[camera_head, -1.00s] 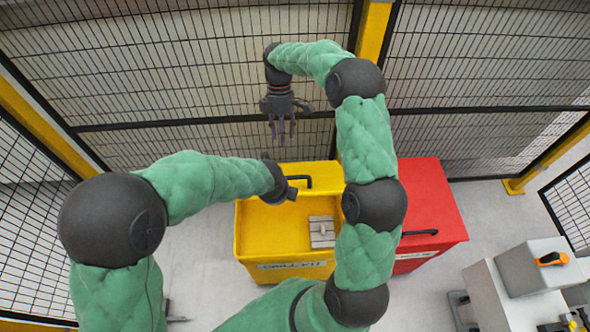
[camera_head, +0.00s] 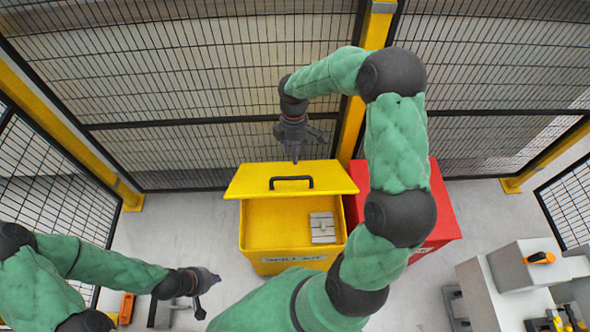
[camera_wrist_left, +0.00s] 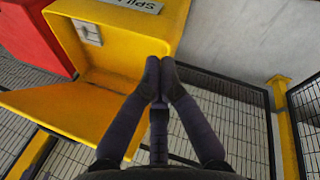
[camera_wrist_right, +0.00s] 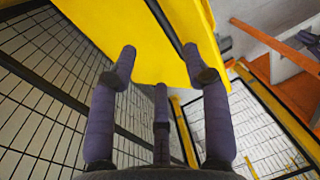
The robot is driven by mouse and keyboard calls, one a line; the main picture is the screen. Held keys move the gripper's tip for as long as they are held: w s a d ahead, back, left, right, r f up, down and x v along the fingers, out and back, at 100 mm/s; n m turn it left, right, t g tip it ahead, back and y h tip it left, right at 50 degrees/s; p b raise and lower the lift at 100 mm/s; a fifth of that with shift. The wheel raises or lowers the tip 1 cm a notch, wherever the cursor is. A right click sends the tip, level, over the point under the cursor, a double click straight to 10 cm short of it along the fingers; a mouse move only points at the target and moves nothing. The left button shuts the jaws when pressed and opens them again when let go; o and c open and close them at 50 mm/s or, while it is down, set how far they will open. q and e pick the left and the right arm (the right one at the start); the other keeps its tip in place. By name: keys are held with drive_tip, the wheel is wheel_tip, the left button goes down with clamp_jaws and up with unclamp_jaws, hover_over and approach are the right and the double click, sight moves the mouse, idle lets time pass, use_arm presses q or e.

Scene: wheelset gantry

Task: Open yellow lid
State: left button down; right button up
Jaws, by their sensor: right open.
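The yellow lid (camera_head: 240,183) stands raised at the back of the yellow box (camera_head: 262,222), with a black handle (camera_head: 291,183) on it. The box interior shows, with a grey block (camera_head: 322,227) inside. My right gripper (camera_head: 294,157) points down behind the lid's upper edge. In the right wrist view its open fingers (camera_wrist_right: 160,62) face the yellow lid (camera_wrist_right: 150,50); contact cannot be told. My left gripper (camera_head: 215,277) is left of the box, apart from it. In the left wrist view its fingertips (camera_wrist_left: 161,75) are together with nothing visible between them; the lid (camera_wrist_left: 65,110) shows beyond.
A red box (camera_head: 440,195) stands right of the yellow one, partly hidden by my right arm. Mesh fencing (camera_head: 200,70) with yellow posts closes off the back and sides. A grey bench (camera_head: 505,285) with tools stands at right. Floor left of the box is mostly clear.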

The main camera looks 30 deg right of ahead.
use_arm(q)
drive_tip(key=shift+s+a+f+n+b, duration=0.3)
drive_tip(key=shift+s+a+f+n, duration=0.2)
drive_tip(key=shift+n, duration=0.3)
use_arm(e)
drive_tip(key=f, duration=0.3)
drive_tip(key=s+f, duration=0.1)
drive_tip(key=f, duration=0.3)
drive_tip(key=a+f, duration=0.1)
drive_tip(key=f, duration=0.2)
drive_tip(key=shift+s+f, duration=0.3)
drive_tip(key=shift+f, duration=0.1)
use_arm(q)
drive_tip(key=shift+a, duration=0.1)
drive_tip(key=shift+r, duration=0.1)
use_arm(e)
clamp_jaws()
